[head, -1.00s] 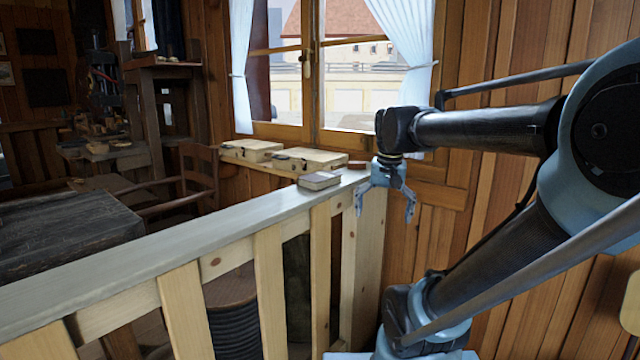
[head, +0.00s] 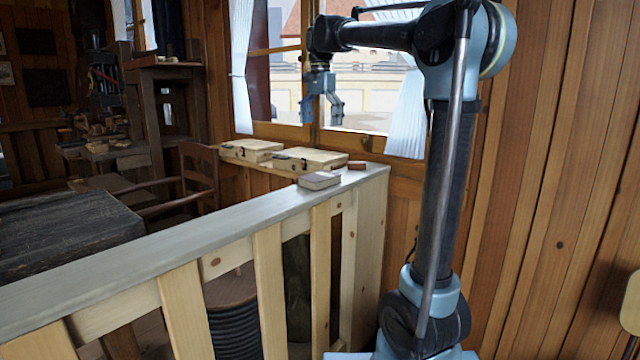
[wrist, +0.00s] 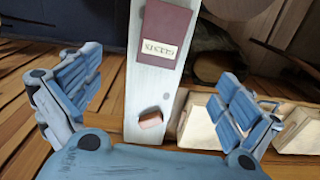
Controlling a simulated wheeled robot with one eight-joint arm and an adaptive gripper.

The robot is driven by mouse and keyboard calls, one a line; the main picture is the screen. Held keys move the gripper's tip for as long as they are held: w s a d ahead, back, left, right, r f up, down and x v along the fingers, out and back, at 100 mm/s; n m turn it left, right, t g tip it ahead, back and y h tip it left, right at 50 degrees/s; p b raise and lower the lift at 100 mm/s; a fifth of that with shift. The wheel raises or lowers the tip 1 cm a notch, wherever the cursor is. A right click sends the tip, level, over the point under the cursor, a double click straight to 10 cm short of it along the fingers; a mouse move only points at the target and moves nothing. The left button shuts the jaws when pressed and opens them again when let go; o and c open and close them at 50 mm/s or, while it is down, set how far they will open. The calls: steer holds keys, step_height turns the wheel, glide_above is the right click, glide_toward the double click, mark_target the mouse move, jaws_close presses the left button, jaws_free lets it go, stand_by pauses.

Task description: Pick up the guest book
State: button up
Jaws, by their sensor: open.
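The guest book (head: 319,181) is a small closed book with a dark red-brown cover, lying flat on the top of the wooden railing near its far end. In the wrist view the guest book (wrist: 161,34) shows a pale label reading GUESTS. My gripper (head: 322,112) is open and empty, raised well above the railing, in front of the window in the head view. In the wrist view its two blue fingers (wrist: 158,98) are spread wide on either side of the railing, with the book ahead between and beyond them. Nothing touches the book.
A small reddish-brown block (head: 357,166) lies on the railing just beyond the book. Two pale wooden cases (head: 310,160) (head: 251,149) sit on the ledge by the window. The railing top (head: 200,228) is clear toward the near left. A chair (head: 199,178) stands behind it.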

glide_toward(320, 176)
steer(key=f, duration=0.9)
steer(key=shift+w, duration=0.3)
steer(key=c, duration=1.3)
